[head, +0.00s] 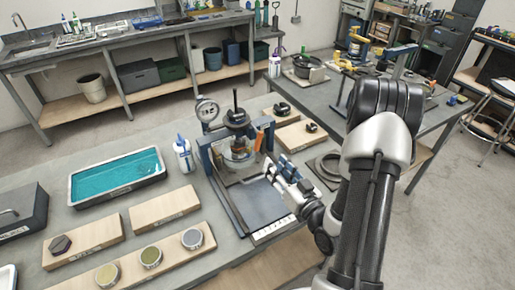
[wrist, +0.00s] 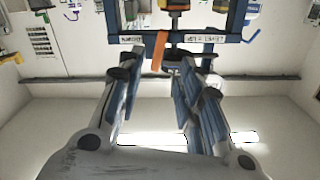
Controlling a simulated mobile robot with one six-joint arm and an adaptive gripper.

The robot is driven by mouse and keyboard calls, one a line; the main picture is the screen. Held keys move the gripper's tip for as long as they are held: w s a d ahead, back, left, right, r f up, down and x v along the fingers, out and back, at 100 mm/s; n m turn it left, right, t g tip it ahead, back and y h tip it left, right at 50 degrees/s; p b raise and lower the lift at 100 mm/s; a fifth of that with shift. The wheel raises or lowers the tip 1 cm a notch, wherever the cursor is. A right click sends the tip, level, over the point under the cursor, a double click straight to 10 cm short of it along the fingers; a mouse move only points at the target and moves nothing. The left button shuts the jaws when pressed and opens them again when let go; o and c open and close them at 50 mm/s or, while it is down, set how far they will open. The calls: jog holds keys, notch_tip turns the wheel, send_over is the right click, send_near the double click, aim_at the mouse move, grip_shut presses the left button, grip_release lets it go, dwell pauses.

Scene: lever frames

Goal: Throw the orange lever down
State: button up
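The orange lever (head: 259,139) is on the blue-framed press fixture (head: 213,163) on the near bench. It stands up, slightly tilted, at the fixture's right side. In the wrist view the orange lever (wrist: 159,52) shows beyond my fingertips, in the gap between them. My gripper (head: 283,175) is in front of the fixture, to the lower right of the lever. In the wrist view my gripper (wrist: 152,82) has its two blue-padded fingers wide apart with nothing between them. A gap seems to remain between fingertips and lever, but its depth is hard to tell.
A round gauge (head: 207,110) and a black post stand at the fixture's back. A white bottle (head: 184,155) and a teal-filled tray (head: 118,175) are to its left. Wooden boards with discs (head: 150,257) lie in front.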

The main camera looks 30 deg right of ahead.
aim_at(259, 145)
jog(key=w, duration=0.8)
jog(key=w+b, duration=0.1)
jog(key=w, duration=0.3)
jog(key=shift+a, duration=0.25)
grip_shut()
